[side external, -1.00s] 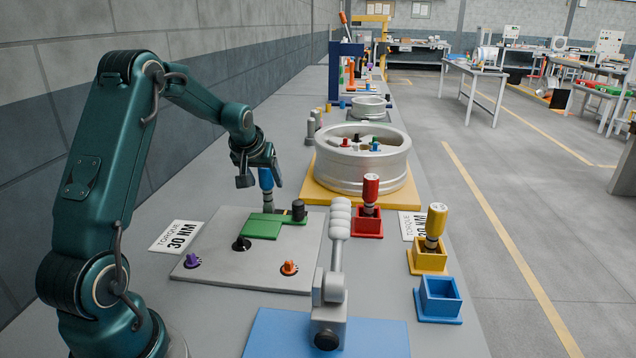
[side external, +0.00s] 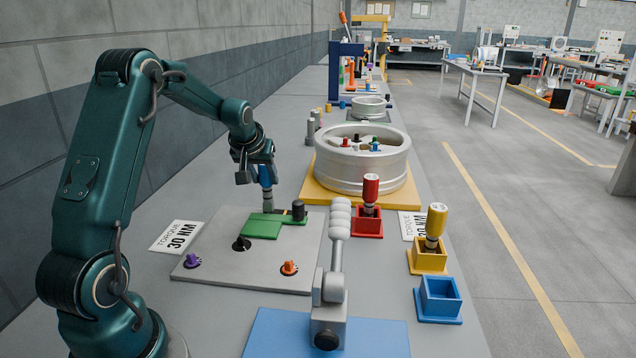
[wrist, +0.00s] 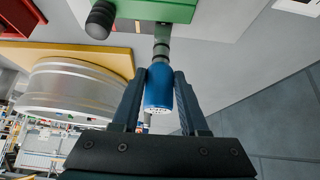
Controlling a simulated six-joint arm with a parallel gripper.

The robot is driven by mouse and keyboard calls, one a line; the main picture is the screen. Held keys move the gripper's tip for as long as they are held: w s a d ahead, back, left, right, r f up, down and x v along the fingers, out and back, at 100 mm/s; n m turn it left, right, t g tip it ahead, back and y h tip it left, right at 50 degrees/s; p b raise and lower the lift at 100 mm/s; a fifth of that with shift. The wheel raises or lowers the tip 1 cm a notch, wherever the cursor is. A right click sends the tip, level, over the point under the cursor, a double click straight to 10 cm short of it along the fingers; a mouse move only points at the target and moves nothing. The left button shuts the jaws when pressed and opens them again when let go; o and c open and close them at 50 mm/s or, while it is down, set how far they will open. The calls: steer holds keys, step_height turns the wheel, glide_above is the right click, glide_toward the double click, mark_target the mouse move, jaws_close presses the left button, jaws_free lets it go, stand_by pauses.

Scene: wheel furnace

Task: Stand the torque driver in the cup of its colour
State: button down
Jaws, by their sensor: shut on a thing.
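The torque driver (side external: 266,182) has a blue handle and a grey shank that points down. In the wrist view the blue handle (wrist: 158,88) sits between the two fingers of my gripper (wrist: 160,85). The blue cup (side external: 438,298) is square and empty at the front right. The red cup (side external: 367,226) holds a red driver (side external: 370,187). The yellow cup (side external: 428,260) holds a yellow driver (side external: 436,222).
A grey plate (side external: 215,272) carries a green block (side external: 262,228) with a black knob. A grey lever tool (side external: 337,250) stands on a blue base between the plate and the cups. A large wheel (side external: 350,172) rests on a yellow board behind. Purple and orange knobs sit on the plate.

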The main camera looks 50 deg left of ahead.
steer(key=shift+r, duration=3.15)
steer(key=w+d+r+m+t+h, duration=0.15)
steer(key=w+d+m, duration=0.25)
steer(key=w+d, duration=0.5)
steer(key=s+d+m+h, duration=0.1)
steer(key=d+m+h, duration=0.4)
steer(key=d, duration=2.7)
steer(key=m, duration=0.3)
steer(key=shift+r, duration=0.1)
steer(key=shift+f, duration=1.6)
